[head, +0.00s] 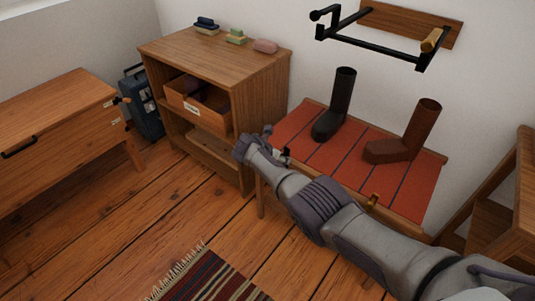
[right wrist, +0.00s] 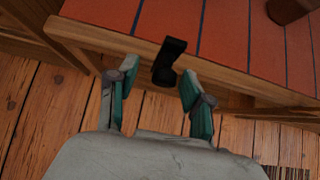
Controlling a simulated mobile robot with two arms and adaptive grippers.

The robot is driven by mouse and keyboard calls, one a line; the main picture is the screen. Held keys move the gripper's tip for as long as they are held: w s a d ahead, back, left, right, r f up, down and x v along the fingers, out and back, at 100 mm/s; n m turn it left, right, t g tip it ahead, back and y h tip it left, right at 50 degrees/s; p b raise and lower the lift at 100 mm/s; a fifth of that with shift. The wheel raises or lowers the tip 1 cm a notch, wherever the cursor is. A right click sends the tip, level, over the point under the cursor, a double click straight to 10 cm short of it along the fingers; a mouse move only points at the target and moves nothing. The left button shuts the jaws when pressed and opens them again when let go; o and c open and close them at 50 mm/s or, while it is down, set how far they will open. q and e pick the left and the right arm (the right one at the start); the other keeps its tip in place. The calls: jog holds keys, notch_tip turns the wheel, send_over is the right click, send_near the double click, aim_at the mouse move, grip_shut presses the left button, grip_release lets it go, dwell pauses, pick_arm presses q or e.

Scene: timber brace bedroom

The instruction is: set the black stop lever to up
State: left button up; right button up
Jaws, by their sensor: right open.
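The black stop lever (right wrist: 170,55) is on the wooden front edge of the red-topped bench (right wrist: 102,37). In the right wrist view it shows as a dark block with a rounded lower end. I cannot tell whether it stands up or down. My right gripper (right wrist: 159,71) is open, with one green-padded finger on each side of the lever's lower end and no clear contact. In the head view my right gripper (head: 274,145) is at the bench's left front corner and largely hides the lever. My left gripper is not in view.
A dark boot (head: 340,105) and a brown boot (head: 408,135) stand on the bench. A cabinet (head: 265,95) with an open drawer (head: 197,108) is close to the left of it. A brass-coloured piece (head: 371,202) sits on the bench's front edge. A striped rug (head: 212,280) lies on the floor.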

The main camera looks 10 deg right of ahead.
jog(key=v, duration=1.1)
jog(key=shift+s+d+f, duration=0.1)
jog(key=shift+f, duration=0.05)
